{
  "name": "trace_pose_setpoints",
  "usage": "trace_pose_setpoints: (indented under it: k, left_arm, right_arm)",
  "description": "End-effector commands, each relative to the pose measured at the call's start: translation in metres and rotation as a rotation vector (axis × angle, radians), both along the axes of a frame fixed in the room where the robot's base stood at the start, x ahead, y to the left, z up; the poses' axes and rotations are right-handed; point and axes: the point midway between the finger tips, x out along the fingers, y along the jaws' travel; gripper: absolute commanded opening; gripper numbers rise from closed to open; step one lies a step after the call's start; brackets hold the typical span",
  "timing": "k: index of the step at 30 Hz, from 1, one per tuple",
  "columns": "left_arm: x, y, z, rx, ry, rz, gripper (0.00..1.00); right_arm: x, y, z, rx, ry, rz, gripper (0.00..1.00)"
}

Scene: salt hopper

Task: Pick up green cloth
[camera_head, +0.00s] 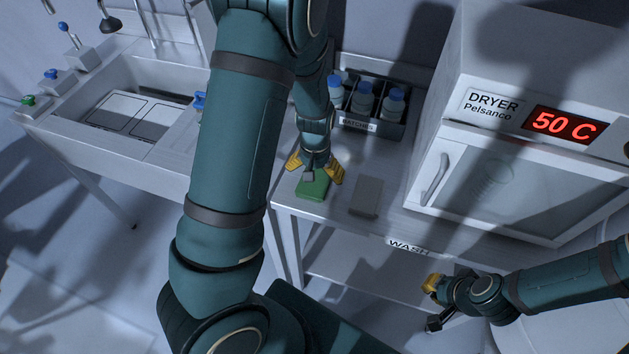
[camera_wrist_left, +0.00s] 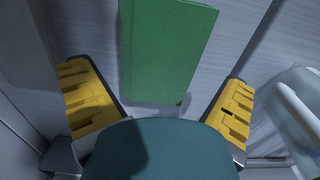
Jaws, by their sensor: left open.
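The green cloth (camera_head: 313,189) is a folded, flat block lying on the bench top near its front edge. In the left wrist view the green cloth (camera_wrist_left: 165,50) shows at the top centre, just beyond the fingertips. My left gripper (camera_head: 316,170) is above the cloth's back end, its yellow fingers spread to either side. In the wrist view my left gripper (camera_wrist_left: 161,90) is open with nothing between the fingers; whether it touches the cloth I cannot tell. My right gripper (camera_head: 434,300) is low at the right, in front of the bench, and its jaws are unclear.
A grey block (camera_head: 366,197) lies just right of the cloth. A dark crate (camera_head: 388,131) with several blue-capped bottles stands behind. The white dryer (camera_head: 490,185) reading 50 C takes up the right side. A sink bench (camera_head: 100,165) stands at left.

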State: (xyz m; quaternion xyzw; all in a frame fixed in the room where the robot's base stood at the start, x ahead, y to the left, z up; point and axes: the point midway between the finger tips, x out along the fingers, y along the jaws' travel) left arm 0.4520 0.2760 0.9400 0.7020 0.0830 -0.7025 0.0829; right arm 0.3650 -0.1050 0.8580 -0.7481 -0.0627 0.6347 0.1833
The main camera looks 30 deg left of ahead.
Motion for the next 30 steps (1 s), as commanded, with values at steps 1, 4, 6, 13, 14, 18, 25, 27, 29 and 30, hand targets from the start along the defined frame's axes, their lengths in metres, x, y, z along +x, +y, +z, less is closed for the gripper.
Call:
trace_pose_setpoints:
  k: [1, 4, 6, 13, 14, 18, 25, 27, 29, 30]
  left_arm:
    - [0.0, 0.0, -0.009, 0.0, 0.003, 0.001, 1.0]
    - [0.0, 0.001, -0.017, 0.0, 0.001, 0.003, 1.0]
    - [0.0, 0.0, -0.02, 0.0, 0.0, 0.001, 1.0]
    - [0.001, 0.0, -0.02, -0.001, -0.001, 0.001, 0.96]
    - [0.0, 0.0, -0.02, 0.0, -0.001, 0.001, 0.86]
    - [0.0, 0.0, -0.02, 0.0, -0.001, 0.001, 0.44]
    - [0.0, 0.0, -0.019, -0.001, -0.001, 0.001, 0.43]
    - [0.001, 0.0, -0.019, -0.001, -0.001, 0.001, 0.43]
    - [0.001, 0.0, -0.017, -0.001, -0.002, 0.001, 0.43]
    - [0.001, 0.0, -0.014, 0.0, -0.003, 0.001, 0.43]
  right_arm:
    - [0.0, 0.0, -0.003, 0.0, 0.0, 0.0, 0.0]
    - [0.0, 0.0, -0.004, -0.001, 0.0, 0.0, 0.0]
    - [0.0, 0.0, -0.005, -0.001, 0.0, 0.0, 0.0]
    - [0.0, 0.0, -0.004, -0.001, 0.0, 0.0, 0.0]
    - [0.0, 0.0, -0.004, -0.001, 0.0, 0.0, 0.0]
    - [0.0, 0.0, -0.004, -0.001, 0.0, 0.0, 0.0]
    - [0.0, 0.0, -0.004, -0.001, 0.0, 0.0, 0.0]
    - [0.0, 0.0, -0.004, -0.001, 0.0, 0.0, 0.0]
    - [0.0, 0.0, -0.003, -0.001, 0.0, 0.0, 0.0]
    - [0.0, 0.0, -0.003, -0.001, 0.0, 0.0, 0.0]
